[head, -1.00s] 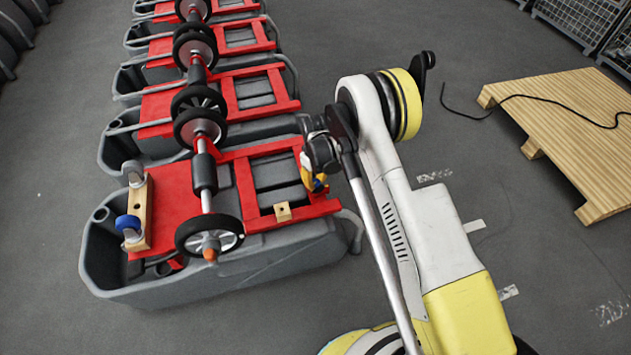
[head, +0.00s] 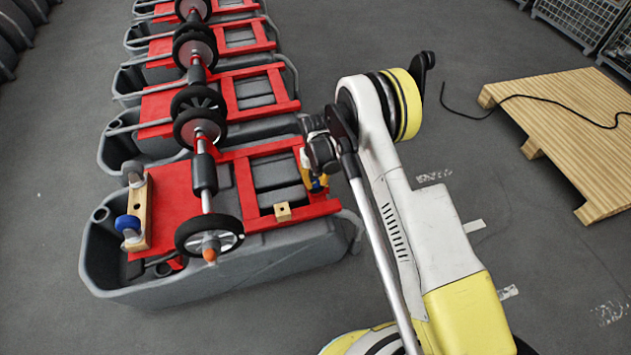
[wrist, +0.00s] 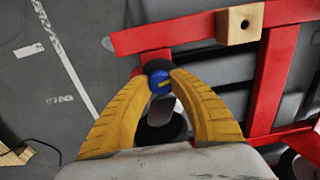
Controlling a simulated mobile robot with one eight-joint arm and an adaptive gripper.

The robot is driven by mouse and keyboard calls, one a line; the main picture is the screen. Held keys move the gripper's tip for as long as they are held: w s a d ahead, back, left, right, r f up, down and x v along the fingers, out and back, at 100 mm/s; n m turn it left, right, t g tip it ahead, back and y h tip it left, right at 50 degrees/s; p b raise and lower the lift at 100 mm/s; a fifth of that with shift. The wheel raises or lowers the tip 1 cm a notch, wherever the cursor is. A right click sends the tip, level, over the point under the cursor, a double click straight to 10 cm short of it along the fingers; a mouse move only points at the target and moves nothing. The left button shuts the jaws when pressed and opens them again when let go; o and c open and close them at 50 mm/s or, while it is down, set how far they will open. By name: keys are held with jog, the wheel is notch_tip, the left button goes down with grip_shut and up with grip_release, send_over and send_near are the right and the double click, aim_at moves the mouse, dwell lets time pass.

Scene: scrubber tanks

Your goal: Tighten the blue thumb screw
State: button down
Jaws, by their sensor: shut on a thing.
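The blue thumb screw (wrist: 160,82) sits between the tips of my yellow gripper (wrist: 158,77) in the wrist view, at the edge of the red frame. My gripper is shut on it. A short pale mark shows on its blue face. In the head view my gripper (head: 316,183) is at the right side of the nearest tank's red frame (head: 255,222), and the screw is mostly hidden there by the fingers. I cannot tell how far the screw is turned in.
A small wooden block with a hole (head: 283,211) sits on the frame's front bar. A wheeled shaft (head: 204,175) and a wooden bar with a blue-ringed part (head: 128,223) stand to the left. More tanks line up behind. A pallet (head: 570,120) lies at right.

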jog(key=m, duration=0.5)
jog(key=shift+w, duration=0.1)
jog(key=shift+m, duration=0.3)
dwell(0.4)
jog(key=c, duration=1.1)
grip_release()
